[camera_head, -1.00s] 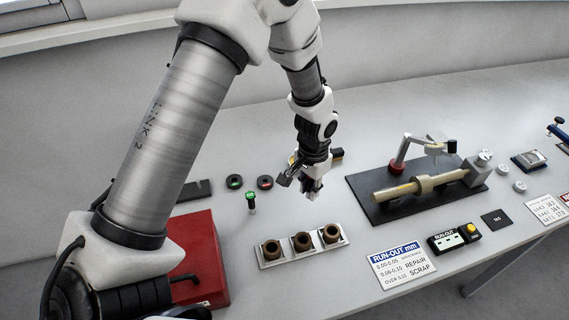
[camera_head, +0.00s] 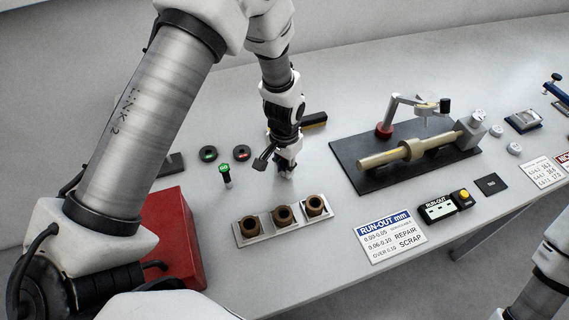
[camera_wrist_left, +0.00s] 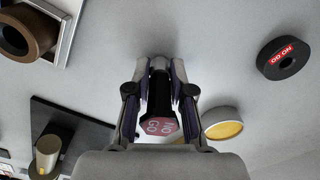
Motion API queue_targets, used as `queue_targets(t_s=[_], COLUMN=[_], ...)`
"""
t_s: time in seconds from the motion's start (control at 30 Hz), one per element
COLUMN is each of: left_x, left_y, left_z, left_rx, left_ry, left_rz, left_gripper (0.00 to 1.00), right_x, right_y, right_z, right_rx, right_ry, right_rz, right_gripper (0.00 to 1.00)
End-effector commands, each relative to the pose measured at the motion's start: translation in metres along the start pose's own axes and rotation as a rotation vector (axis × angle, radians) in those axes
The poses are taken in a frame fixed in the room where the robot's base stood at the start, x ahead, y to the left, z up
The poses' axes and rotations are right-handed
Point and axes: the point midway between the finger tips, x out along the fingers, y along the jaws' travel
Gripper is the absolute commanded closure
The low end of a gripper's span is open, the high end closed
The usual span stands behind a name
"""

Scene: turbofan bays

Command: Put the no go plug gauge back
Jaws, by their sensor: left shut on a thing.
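My left gripper (camera_head: 287,172) is shut on the no go plug gauge (camera_wrist_left: 160,126), whose red end face reads NO GO in the left wrist view. In the head view the gripper points down above the bench, right of the green GO plug gauge (camera_head: 226,176), which stands upright. The held gauge is mostly hidden there, and I cannot tell its height above the bench. A black ring with a red NO GO label (camera_head: 241,152) lies behind and to the left; it also shows in the left wrist view (camera_wrist_left: 285,57). My right gripper is out of view.
A tray with brown bushings (camera_head: 254,234) lies in front. A red box (camera_head: 172,238) stands left. The run-out fixture on a black plate (camera_head: 362,180) is at right, a run-out card (camera_head: 391,236) before it. A green-labelled ring (camera_head: 208,153) lies behind.

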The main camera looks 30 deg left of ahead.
Motion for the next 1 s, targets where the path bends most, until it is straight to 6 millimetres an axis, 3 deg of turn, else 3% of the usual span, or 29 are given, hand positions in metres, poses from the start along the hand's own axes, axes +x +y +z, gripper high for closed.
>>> queue_targets(t_s=[0.27, 0.3, 0.37, 0.77, 1.0], left_x=[0.003, 0.003, 0.002, -0.005, -0.058], left_y=[0.0, 0.0, 0.0, 0.0, 0.0], left_z=[-0.001, -0.001, -0.001, -0.001, -0.002], left_rx=[0.0, 0.0, 0.0, 0.0, 0.0], left_ry=[0.002, 0.002, 0.002, 0.004, 0.009], left_rz=[0.0, 0.0, 0.0, -0.001, -0.001], left_gripper=[1.0, 0.75, 0.53, 0.53, 0.53], right_x=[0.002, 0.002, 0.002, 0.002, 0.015], right_y=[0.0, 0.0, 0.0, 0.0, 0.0], right_z=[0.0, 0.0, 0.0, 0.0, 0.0], right_rx=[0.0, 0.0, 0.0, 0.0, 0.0], right_ry=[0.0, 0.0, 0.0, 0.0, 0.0], right_rz=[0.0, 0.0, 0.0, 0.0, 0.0], right_gripper=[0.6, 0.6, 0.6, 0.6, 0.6])
